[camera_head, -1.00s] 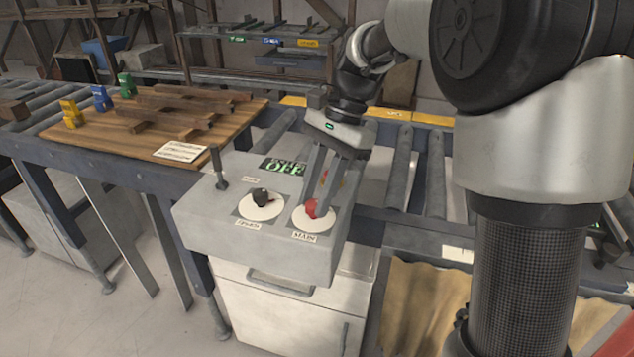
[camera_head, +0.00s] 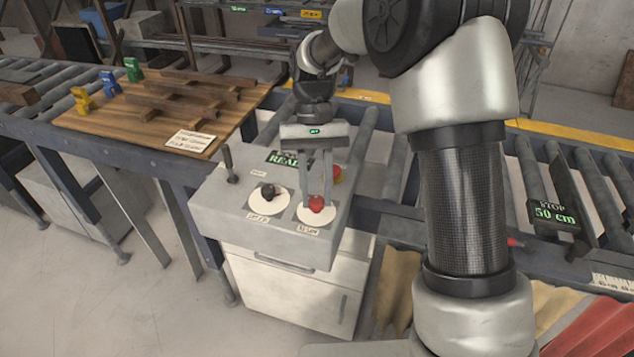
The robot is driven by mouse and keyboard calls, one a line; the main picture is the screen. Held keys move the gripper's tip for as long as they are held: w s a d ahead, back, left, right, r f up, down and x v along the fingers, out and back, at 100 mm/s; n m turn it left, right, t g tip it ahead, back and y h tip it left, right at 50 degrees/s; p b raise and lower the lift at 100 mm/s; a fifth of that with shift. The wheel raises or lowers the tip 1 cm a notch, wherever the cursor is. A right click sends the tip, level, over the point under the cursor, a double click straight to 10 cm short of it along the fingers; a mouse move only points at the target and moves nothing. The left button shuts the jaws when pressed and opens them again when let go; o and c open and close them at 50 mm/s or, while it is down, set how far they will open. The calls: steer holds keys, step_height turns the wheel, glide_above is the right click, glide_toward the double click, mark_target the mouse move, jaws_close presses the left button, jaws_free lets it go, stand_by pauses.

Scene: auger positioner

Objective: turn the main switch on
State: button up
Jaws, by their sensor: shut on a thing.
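The red main switch (camera_head: 317,204) sits on a white round plate at the right of the grey control box's top. My gripper (camera_head: 317,200) points down over it, with its fingers shut on the red knob. The control box (camera_head: 225,205) has a small green display (camera_head: 284,158), partly hidden behind my gripper; its visible letters read "REA". A label lies below the main switch, too blurred to read.
A black knob (camera_head: 268,191) and an upright lever (camera_head: 229,163) stand left of the main switch. A red button (camera_head: 336,173) is just behind my fingers. A wooden board (camera_head: 110,120) with colored blocks lies at left.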

steer(key=shift+a+n+t+h+p, duration=0.15)
steer(key=shift+n+h+p, duration=0.25)
steer(key=shift+n, duration=0.75)
steer(key=shift+n+t+h+p, duration=0.15)
steer(key=shift+n+h+p, duration=0.25)
steer(key=shift+n, duration=0.75)
steer(key=o, duration=1)
steer(key=p+v, duration=0.1)
steer(key=v, duration=1.6)
steer(key=shift+r, duration=0.15)
steer(key=shift+a, duration=0.15)
